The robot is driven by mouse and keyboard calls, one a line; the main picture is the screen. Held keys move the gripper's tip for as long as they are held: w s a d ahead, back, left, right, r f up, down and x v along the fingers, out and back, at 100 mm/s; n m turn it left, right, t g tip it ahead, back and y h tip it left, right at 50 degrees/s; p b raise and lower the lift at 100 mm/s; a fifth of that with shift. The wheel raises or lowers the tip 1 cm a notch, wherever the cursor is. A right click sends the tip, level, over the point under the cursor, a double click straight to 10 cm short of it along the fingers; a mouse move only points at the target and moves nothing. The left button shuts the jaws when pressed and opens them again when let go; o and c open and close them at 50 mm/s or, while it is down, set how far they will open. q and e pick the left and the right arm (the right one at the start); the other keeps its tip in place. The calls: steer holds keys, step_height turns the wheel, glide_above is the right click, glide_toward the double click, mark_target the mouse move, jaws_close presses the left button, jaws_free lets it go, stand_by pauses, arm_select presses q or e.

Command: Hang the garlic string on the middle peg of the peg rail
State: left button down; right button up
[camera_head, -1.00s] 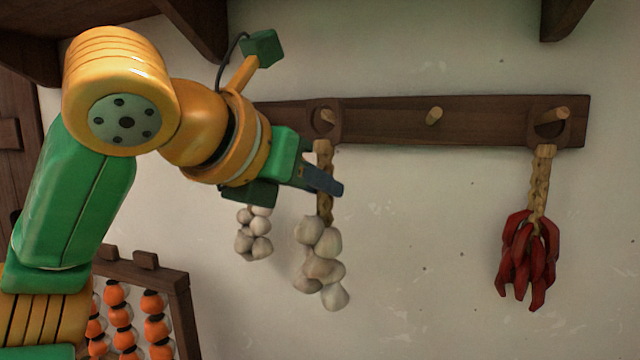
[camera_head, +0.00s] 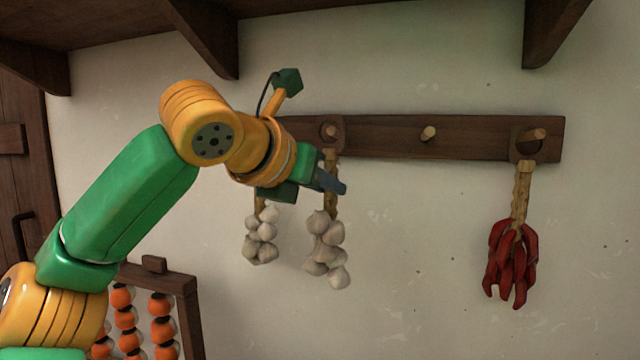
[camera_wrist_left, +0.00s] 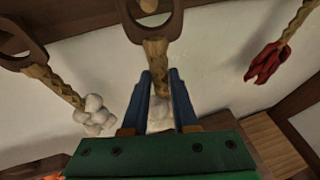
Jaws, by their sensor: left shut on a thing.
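The garlic string (camera_head: 325,252) hangs upright from my left gripper (camera_head: 338,185), whose jaws are shut on its braid below the loop. In the wrist view the blue fingers (camera_wrist_left: 160,105) flank the braid (camera_wrist_left: 156,60), with pale bulbs behind. The loop (camera_wrist_left: 176,22) is at the peg rail (camera_head: 475,138), and a peg end (camera_wrist_left: 148,5) shows inside it. I cannot tell whether the loop is fully around that peg. A bare peg (camera_head: 428,133) is to the right. My arm hides the rail's left part. My right gripper is out of view.
A second garlic string (camera_head: 262,236) hangs close on the left, its top hidden by my gripper. A red chili string (camera_head: 512,262) hangs from the rail's right peg (camera_head: 535,134). An abacus-like frame (camera_head: 185,290) stands lower left. Shelf brackets (camera_head: 550,35) project above. Wall below the bare peg is clear.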

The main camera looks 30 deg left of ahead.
arm_select(q)
steer(key=shift+w+a+f+p, duration=0.1)
steer(key=shift+w+a+p, duration=0.05)
steer(key=shift+w, duration=0.5)
steer(key=shift+w+a+p, duration=0.15)
steer(key=shift+w, duration=0.45)
steer(key=shift+w+a+f, duration=0.1)
steer(key=shift+w+f, duration=0.25)
steer(key=shift+w, duration=0.25)
steer(key=shift+s, duration=0.1)
steer(key=c, duration=0.6)
jaws_free()
